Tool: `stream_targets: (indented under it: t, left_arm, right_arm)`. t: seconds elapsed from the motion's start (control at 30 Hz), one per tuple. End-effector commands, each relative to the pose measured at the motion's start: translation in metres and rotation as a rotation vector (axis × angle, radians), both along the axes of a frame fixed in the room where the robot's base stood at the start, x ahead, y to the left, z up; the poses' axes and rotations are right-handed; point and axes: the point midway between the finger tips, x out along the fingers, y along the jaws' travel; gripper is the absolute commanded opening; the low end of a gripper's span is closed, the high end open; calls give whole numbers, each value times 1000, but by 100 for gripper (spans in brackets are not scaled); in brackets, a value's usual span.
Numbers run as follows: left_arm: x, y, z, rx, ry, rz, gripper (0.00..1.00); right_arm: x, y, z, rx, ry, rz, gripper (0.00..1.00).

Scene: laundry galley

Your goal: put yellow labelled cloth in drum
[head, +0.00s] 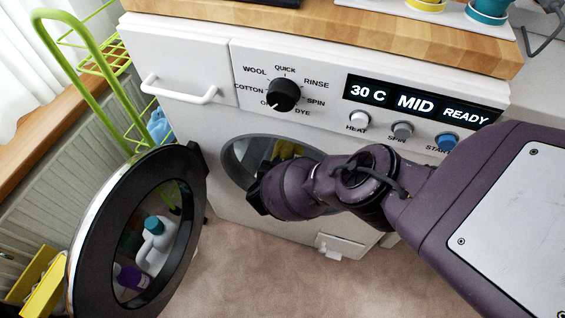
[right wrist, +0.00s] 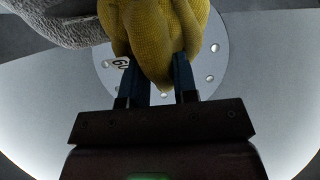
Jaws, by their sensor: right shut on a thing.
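The yellow cloth (right wrist: 155,30) hangs bunched between the fingers of my right gripper (right wrist: 160,78) in the right wrist view. A small white label (right wrist: 121,63) with dark marks shows beside the left finger. Some yellow also shows inside the round drum opening (head: 233,158) in the head view, behind my right wrist. The fingers are hidden there by my own arm. Around the cloth in the wrist view is the pale metal drum interior (right wrist: 270,75). My left gripper is in neither view.
The round washer door (head: 84,240) stands open at the left. A grey cloth (right wrist: 60,22) shows at the wrist view's upper left. The washer panel (head: 320,85) lies above the opening; its display reads 30 C, MID, READY. A green rack (head: 95,90) stands left of the washer.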

Motion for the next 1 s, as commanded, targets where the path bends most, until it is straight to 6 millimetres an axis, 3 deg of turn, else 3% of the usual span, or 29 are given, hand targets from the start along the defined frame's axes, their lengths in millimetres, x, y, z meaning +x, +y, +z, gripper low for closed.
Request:
stream_targets:
  t: [0.13,0.17,0.33,0.5,0.7,1.0]
  left_arm:
    - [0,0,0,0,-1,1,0]
    - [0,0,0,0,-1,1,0]
    - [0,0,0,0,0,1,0]
    - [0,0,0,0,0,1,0]
    - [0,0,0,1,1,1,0]
    - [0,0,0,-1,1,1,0]
  right_arm:
    - [0,0,0,0,-1,0,0]
    - [0,0,0,0,-1,0,32]
    - [0,0,0,0,-1,0,57]
    - [0,0,0,0,0,0,57]
    - [0,0,0,0,0,0,86]
    - [0,0,0,0,0,0,87]
